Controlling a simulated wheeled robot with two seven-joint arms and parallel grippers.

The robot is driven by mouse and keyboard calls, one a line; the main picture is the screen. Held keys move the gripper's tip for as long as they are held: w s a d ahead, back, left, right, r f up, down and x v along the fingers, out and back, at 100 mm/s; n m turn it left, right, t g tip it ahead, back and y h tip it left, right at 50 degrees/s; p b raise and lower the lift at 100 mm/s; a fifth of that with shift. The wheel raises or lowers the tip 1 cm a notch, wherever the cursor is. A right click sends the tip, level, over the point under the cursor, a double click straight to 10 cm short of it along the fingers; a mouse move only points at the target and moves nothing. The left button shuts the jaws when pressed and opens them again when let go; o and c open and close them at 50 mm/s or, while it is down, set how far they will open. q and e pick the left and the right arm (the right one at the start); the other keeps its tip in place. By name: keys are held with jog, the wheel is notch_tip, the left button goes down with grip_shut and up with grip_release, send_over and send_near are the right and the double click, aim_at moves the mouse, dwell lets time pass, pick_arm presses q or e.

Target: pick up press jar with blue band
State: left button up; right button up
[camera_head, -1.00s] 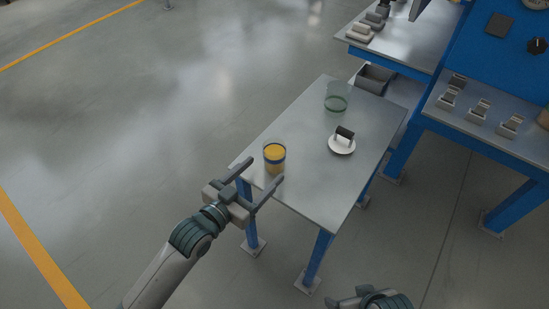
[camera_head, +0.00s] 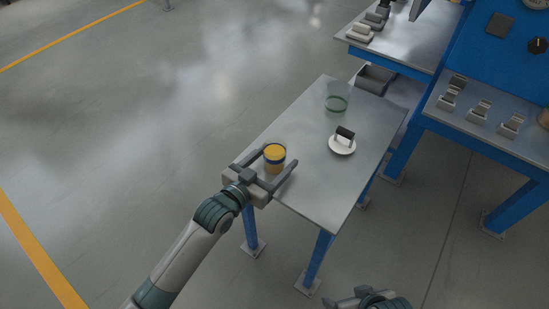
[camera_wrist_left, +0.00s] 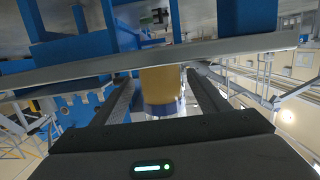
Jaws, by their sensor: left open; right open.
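The press jar with the blue band (camera_head: 275,155) stands upright near the left edge of the small steel table, filled with something yellow-orange. It also shows in the left wrist view (camera_wrist_left: 160,88), between the fingers. My left gripper (camera_head: 280,158) is open, with one finger on each side of the jar. I cannot tell whether either finger touches it. My right gripper (camera_head: 345,301) is open and empty at the bottom edge of the head view, low and away from the table, and only partly in view.
A dark bin (camera_head: 375,78) is behind. Blue workbenches (camera_head: 480,120) stand to the right.

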pick_arm(q)
jog(key=x, duration=0.4)
jog(key=shift+w+a+f, duration=0.1)
jog(key=shift+f, duration=0.05)
jog(key=c, duration=1.3)
